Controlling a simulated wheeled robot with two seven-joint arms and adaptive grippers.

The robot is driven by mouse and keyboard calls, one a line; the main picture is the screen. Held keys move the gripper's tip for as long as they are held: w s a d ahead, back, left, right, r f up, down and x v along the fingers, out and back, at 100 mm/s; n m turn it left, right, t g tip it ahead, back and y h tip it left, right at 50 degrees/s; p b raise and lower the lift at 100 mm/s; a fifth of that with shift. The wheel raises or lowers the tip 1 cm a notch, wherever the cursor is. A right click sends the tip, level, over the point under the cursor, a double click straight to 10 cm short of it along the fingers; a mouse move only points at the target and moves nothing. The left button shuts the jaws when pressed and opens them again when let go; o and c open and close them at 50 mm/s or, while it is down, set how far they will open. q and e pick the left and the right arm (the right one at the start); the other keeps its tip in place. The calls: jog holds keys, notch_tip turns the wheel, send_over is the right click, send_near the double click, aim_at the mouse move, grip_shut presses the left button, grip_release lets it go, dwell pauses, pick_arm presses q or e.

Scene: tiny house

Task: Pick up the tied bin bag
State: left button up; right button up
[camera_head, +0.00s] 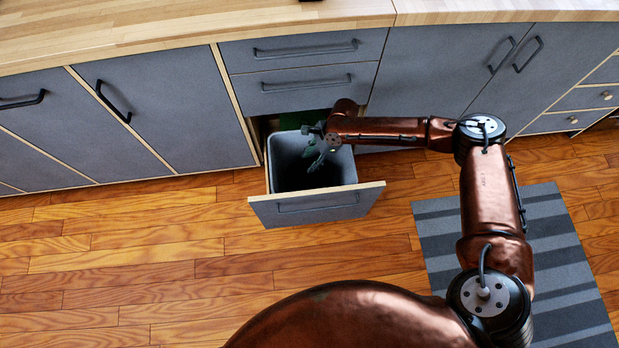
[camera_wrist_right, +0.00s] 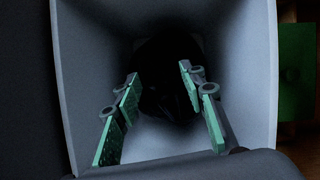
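My right gripper (camera_head: 314,146) is over the open bin drawer in the head view, pointing down into it. In the right wrist view its two green-padded fingers (camera_wrist_right: 158,108) are spread apart with nothing between them. A dark bag (camera_wrist_right: 168,85) lies deep in the grey bin (camera_wrist_right: 93,60), beyond the fingertips; it is too dark to see its knot or exact outline. In the head view the inside of the bin (camera_head: 285,152) looks black and the bag cannot be made out. My left gripper is not in view.
The pulled-out drawer front (camera_head: 318,204) stands out over the wooden floor (camera_head: 150,260). Closed grey cabinets (camera_head: 165,115) and drawers (camera_head: 305,85) run under the wooden countertop (camera_head: 150,25). A striped mat (camera_head: 560,240) lies at the right. A green object (camera_wrist_right: 296,68) sits beside the bin.

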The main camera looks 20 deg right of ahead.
jog(key=shift+c, duration=0.5)
grip_shut()
jog(key=shift+w+r, duration=0.1)
dwell(0.4)
